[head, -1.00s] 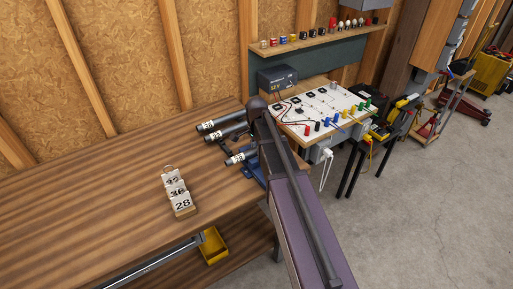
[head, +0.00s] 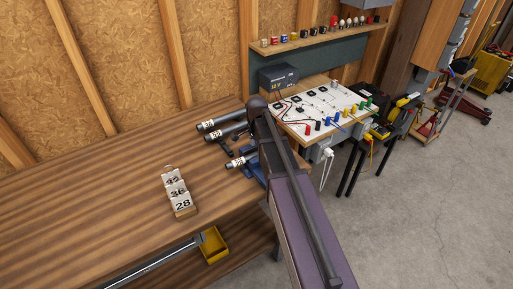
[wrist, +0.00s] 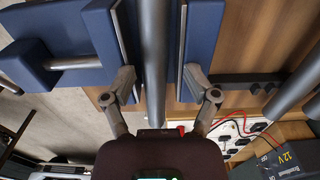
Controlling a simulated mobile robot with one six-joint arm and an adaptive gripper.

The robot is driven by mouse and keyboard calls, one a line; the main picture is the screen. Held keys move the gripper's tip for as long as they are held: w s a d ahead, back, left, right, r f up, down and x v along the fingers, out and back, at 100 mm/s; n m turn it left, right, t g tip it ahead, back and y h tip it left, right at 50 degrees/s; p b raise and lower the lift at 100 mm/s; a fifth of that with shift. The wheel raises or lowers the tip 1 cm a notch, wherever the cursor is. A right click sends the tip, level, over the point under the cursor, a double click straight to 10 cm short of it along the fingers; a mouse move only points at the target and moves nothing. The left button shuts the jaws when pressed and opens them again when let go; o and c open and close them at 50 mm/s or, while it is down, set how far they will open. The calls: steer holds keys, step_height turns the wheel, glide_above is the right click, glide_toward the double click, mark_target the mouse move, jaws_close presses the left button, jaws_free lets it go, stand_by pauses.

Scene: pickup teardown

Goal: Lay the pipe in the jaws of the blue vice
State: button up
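The grey pipe (wrist: 153,60) runs lengthwise between the two jaws of the blue vice (wrist: 205,25) in the wrist view, with small gaps showing at its sides. In the head view the labelled end of the pipe (head: 238,162) sticks out to the left of the blue vice (head: 252,182), most of which is hidden behind my arm. My gripper (wrist: 158,78) is open in the wrist view, with one finger on each side of the pipe and clear space between fingers and pipe. The head view hides the gripper behind my arm.
Two more labelled pipes, one upper (head: 220,122) and one lower (head: 228,133), lie behind the vice. Number cards (head: 178,193) stand on the workbench (head: 90,220), whose left part is clear. A circuit board (head: 320,108) with a power supply is at the right.

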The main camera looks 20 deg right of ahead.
mark_target(257, 151)
step_height(257, 151, up, 13)
steer(key=p, duration=1.2)
steer(key=shift+f, duration=0.1)
steer(key=shift+s, duration=0.1)
stand_by(0.5)
steer(key=s+a+n, duration=0.3)
steer(key=s+n, duration=1.1)
steer(key=s, duration=0.4)
steer(key=shift+s, duration=0.2)
steer(key=shift+a, duration=0.1)
